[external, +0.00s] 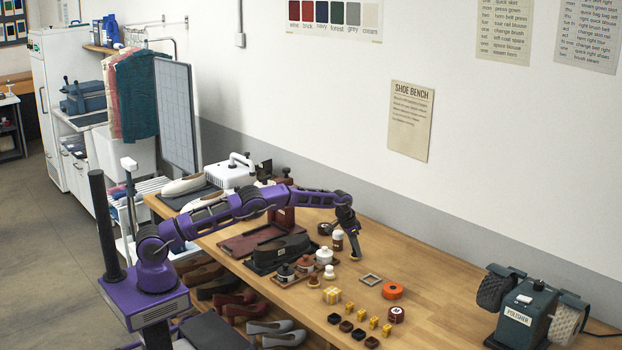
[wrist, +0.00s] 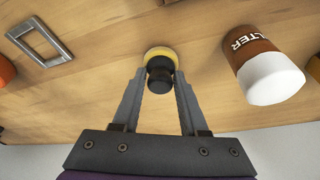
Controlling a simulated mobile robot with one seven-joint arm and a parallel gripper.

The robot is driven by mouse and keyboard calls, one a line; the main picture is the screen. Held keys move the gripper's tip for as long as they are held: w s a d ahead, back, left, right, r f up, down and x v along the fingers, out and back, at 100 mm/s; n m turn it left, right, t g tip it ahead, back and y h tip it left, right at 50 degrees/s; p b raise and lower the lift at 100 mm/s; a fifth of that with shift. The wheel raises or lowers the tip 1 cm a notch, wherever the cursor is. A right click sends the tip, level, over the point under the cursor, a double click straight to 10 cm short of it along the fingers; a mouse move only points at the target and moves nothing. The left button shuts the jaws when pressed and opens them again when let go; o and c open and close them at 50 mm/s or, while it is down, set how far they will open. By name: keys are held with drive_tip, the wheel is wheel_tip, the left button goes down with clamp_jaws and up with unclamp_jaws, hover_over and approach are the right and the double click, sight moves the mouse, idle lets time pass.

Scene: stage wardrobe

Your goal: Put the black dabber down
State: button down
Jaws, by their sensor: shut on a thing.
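The black dabber (wrist: 159,72), a black knob with a yellow rim or pad, shows at the middle of the wrist view. My gripper (wrist: 160,82) is shut on its black knob, one finger on each side. The yellow end points away from my gripper, towards the wooden bench top; I cannot tell whether it touches the wood. In the external view my gripper (external: 356,252) points down over the bench, between the white-capped brown bottle and the grey square frame. The dabber is too small and dark to make out there.
The brown bottle (wrist: 264,66) lies close to one side of my gripper; the grey frame (wrist: 40,42) is on the other. The bench (external: 445,295) is clear towards the polisher (external: 528,311).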

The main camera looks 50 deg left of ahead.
drive_tip(key=shift+f, duration=0.2)
drive_tip(key=shift+c, duration=2.2)
unclamp_jaws()
drive_tip(key=shift+r, duration=0.15)
drive_tip(key=shift+r, duration=0.25)
drive_tip(key=v, duration=1.1)
drive_tip(key=shift+r, duration=0.3)
drive_tip(key=shift+s, duration=0.15)
